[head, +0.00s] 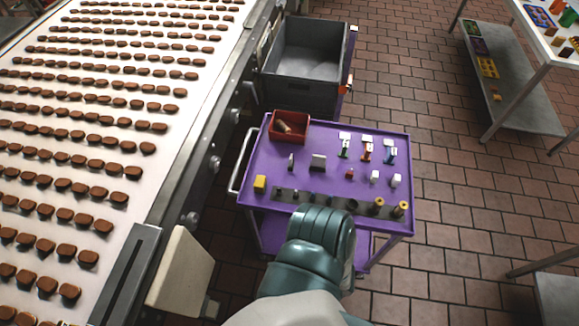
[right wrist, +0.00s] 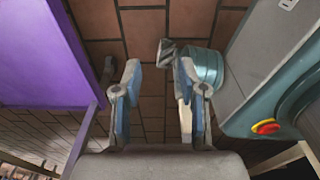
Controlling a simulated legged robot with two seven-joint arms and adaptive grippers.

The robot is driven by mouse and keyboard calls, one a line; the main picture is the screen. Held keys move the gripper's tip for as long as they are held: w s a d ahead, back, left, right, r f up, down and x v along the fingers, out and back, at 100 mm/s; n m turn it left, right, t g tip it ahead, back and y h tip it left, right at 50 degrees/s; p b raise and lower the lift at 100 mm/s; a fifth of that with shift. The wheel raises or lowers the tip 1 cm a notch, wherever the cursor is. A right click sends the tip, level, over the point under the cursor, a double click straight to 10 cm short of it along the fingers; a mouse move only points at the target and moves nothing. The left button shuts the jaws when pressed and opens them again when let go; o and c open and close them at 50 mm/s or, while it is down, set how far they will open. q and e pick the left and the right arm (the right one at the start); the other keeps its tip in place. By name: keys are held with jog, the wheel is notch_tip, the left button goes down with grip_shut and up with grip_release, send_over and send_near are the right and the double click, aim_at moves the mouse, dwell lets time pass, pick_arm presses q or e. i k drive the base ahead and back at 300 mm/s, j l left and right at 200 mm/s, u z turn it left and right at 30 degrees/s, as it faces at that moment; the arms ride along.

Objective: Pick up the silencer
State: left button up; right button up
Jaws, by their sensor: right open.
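A purple cart (head: 228,137) carries several small parts, and I cannot tell for sure which is the silencer. Small dark upright parts stand along a dark strip (head: 284,194) near the cart's front edge. Two parts with gold tops (head: 402,208) stand at its right end. A red bin (head: 290,116) at the back left holds a pale brown piece (head: 287,127). My teal arm rises from the bottom and covers part of the cart's front edge. My right gripper (right wrist: 159,80) is open and empty, beside and below the purple cart panel (right wrist: 40,50). My left gripper is out of view.
A grey crate (head: 300,90) stands behind the cart. A white table (head: 530,20) with a lower shelf (head: 515,95) is at the upper right. The tiled floor (head: 460,200) right of the cart is clear.

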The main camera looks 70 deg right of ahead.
aim_at(403, 205)
jog(key=i+z, duration=0.1)
jog(key=z, duration=1.7)
